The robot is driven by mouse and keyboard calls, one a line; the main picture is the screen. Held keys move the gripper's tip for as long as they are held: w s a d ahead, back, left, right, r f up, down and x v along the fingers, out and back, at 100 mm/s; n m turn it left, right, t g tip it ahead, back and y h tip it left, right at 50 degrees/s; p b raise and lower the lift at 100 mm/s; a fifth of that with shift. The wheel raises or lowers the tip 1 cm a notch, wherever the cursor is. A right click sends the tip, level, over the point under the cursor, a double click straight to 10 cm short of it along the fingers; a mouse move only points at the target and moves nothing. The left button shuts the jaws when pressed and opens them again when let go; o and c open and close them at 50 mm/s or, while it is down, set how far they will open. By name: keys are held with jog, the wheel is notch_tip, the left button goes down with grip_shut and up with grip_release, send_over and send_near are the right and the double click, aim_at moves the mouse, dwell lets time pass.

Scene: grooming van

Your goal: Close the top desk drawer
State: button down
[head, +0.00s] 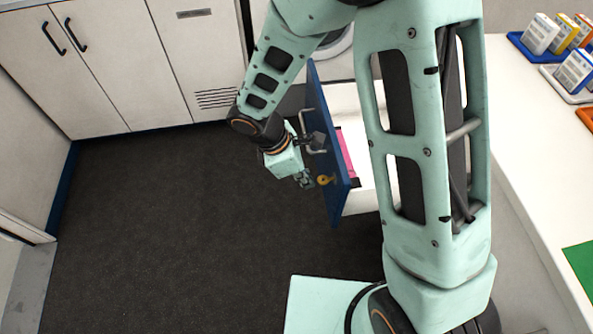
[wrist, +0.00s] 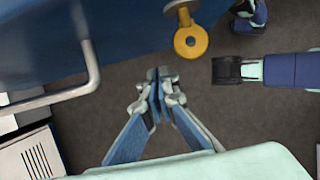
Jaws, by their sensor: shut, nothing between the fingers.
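The top desk drawer (head: 336,187) stands pulled out in the head view, with a blue front panel and something pink inside. Its metal bar handle (head: 314,131) is on the front, and a yellow round key or tag (head: 324,180) hangs low on the panel. In the wrist view the blue drawer front (wrist: 130,30) fills the upper left, with the handle (wrist: 93,75) at left and the yellow tag (wrist: 191,41) at top. My gripper (head: 306,182) is shut and empty, in front of the panel near the tag; it also shows in the wrist view (wrist: 158,75). Contact with the panel cannot be told.
White cabinets (head: 110,60) with dark handles line the back left. A white counter (head: 525,150) at right holds small boxes (head: 541,33) in trays. My arm hides part of the desk.

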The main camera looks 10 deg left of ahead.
aim_at(321, 176)
jog(key=shift+w+d+r, duration=0.1)
jog(key=shift+w+d, duration=0.15)
jog(key=shift+d, duration=0.55)
jog(key=shift+w+d+r, duration=0.1)
jog(key=shift+w+d, duration=0.15)
jog(key=shift+d, duration=0.55)
jog(key=shift+d, duration=0.1)
jog(key=w+d+p, duration=0.1)
jog(key=w+d, duration=0.2)
jog(key=d, duration=0.8)
jog(key=w+d+p, duration=0.2)
jog(key=w+d, duration=0.1)
jog(key=d, duration=0.8)
jog(key=w+d+p, duration=0.2)
jog(key=w+d, duration=0.1)
jog(key=d, duration=0.8)
jog(key=shift+w, duration=0.25)
jog(key=shift+d+r, duration=0.1)
jog(key=shift+d, duration=0.1)
